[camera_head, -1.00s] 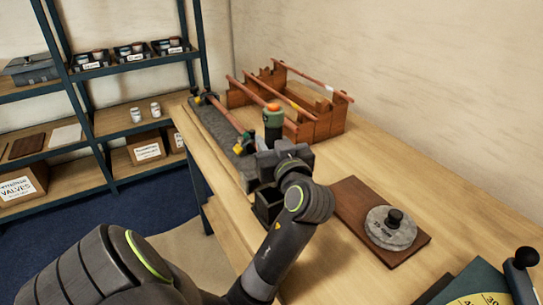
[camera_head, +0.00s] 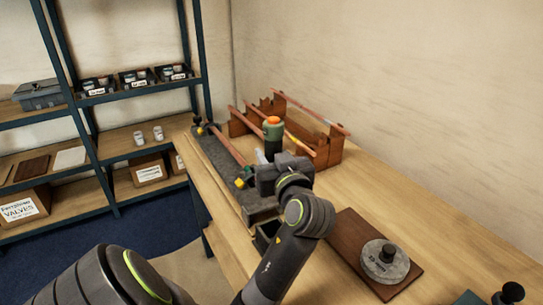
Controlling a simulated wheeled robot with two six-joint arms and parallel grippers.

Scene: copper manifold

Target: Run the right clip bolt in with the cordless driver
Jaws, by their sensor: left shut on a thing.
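My left gripper (camera_head: 268,168) is shut on the cordless driver (camera_head: 272,138), a dark green upright body with an orange top. It holds the driver above the bench, beside the near end of the grey base (camera_head: 212,158). A copper pipe (camera_head: 228,147) lies along this base. A clip with yellow and green parts (camera_head: 240,183) is at the pipe's near end, just left of my gripper. Another clip with a yellow part (camera_head: 199,130) is at the far end. The driver's tip and the bolt are too small or hidden to tell. My right gripper is out of view.
A wooden rack (camera_head: 325,150) with copper pipes stands behind the driver. A dark open box (camera_head: 263,237) sits at the bench's near edge, partly behind my arm. A brown board (camera_head: 350,235) with a grey round weight (camera_head: 385,262) lies to the right. Shelves stand left.

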